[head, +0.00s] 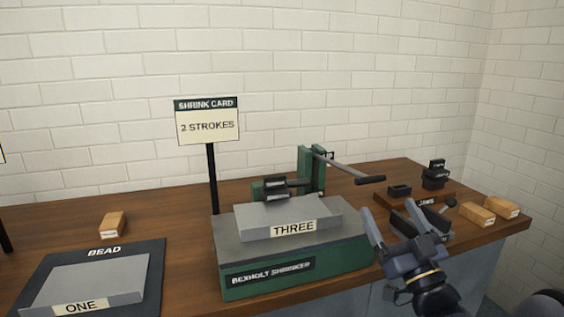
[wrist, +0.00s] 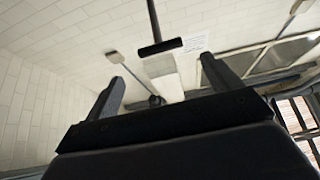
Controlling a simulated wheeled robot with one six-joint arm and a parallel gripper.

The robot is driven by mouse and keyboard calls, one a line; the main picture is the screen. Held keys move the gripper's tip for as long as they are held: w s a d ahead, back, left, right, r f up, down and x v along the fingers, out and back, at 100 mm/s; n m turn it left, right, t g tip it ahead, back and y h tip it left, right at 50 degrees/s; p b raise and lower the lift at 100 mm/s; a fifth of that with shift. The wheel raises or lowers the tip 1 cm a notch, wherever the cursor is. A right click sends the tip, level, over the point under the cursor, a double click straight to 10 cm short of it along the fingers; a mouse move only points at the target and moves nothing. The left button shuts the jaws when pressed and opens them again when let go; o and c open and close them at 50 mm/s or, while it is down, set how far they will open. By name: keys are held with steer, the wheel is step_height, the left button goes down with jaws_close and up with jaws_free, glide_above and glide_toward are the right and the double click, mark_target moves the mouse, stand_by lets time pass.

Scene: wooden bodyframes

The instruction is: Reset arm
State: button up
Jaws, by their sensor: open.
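My gripper (head: 388,207) is in the right part of the head view, raised in front of the bench's right half. Its two grey fingers stand apart and point up, with nothing between them. In the wrist view my gripper (wrist: 162,68) also shows open and empty, with the fingers against pale wall and ceiling. The green shrinker (head: 295,271) stands on the bench to the left of my gripper. A grey plate marked THREE (head: 285,216) lies on it. The shrinker's lever (head: 345,168) slants out to the right, its dark grip above and behind my gripper.
The wooden bench (head: 180,238) carries a BEAD mat (head: 152,268) with plate ONE (head: 95,284) and a small wooden block (head: 112,224) at left. A jaw rack (head: 385,201) and two wooden blocks (head: 477,214) are at right. A SHRINK CARD sign (head: 208,122) reads 2 STROKES.

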steer(key=p+x, duration=0.1)
steer(key=x, duration=0.4)
steer(key=p+x, duration=0.1)
steer(key=x, duration=0.5)
steer(key=shift+s+r, duration=0.1)
steer(key=shift+r, duration=0.4)
steer(key=r+p, duration=0.1)
steer(key=p, duration=0.1)
steer(key=r+p, duration=0.2)
steer(key=p, duration=0.1)
steer(key=shift+w+a+r, duration=0.1)
steer(key=shift+w+r, duration=0.25)
steer(key=shift+w, duration=0.05)
steer(key=w+a+r+g+h+p, duration=0.2)
steer(key=w+r+g+p, duration=0.4)
steer(key=p, duration=2.2)
step_height(320, 180, up, 6)
steer(key=shift+w+a+r, duration=0.1)
steer(key=shift+w+a, duration=0.3)
steer(key=shift+w, duration=0.8)
